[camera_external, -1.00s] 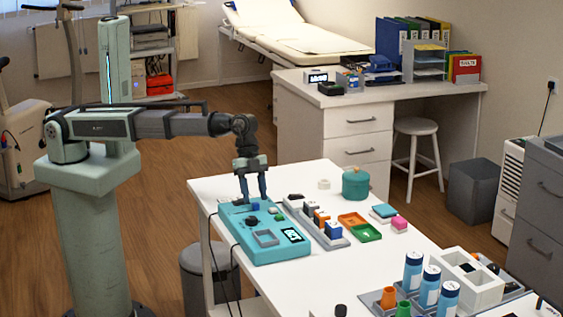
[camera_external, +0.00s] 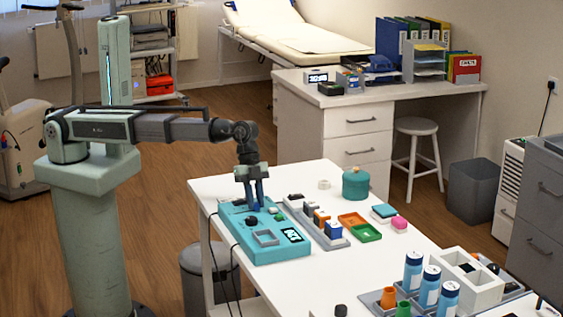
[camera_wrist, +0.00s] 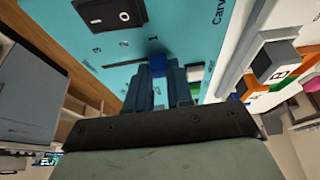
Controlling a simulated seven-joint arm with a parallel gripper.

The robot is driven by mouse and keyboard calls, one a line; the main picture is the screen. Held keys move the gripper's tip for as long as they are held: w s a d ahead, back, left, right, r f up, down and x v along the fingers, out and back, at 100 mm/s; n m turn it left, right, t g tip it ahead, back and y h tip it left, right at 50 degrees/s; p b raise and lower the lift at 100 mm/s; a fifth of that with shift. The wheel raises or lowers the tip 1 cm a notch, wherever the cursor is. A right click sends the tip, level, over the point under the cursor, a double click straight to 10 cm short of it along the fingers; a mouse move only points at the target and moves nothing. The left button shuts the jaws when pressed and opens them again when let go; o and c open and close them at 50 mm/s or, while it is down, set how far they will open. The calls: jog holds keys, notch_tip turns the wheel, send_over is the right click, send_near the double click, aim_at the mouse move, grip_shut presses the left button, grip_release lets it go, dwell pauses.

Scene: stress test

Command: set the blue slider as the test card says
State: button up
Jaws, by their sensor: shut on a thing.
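My gripper (camera_external: 257,208) points down over the teal panel (camera_external: 235,219) on the white table. Its fingers are shut on the blue slider (camera_wrist: 158,66), whose top shows between the fingertips in the wrist view. The slider sits in a slot in the panel, beside the printed numbers 1, 2 and 3.
A black switch marked O (camera_wrist: 112,14) is on the panel near the slot. A grey rack (camera_external: 300,215) with several small blocks stands close to the panel's right. Orange (camera_external: 352,219) and green (camera_external: 366,232) trays lie beyond it.

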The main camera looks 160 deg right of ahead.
aim_at(247, 213)
grip_shut()
jog(key=shift+w+d, duration=1.1)
jog(key=shift+d, duration=0.05)
jog(key=shift+a, duration=0.1)
jog(key=o, duration=0.7)
grip_release()
jog(key=shift+o, duration=0.2)
jog(key=shift+r, duration=0.15)
jog(key=v, duration=1.3)
jog(key=shift+r, duration=0.25)
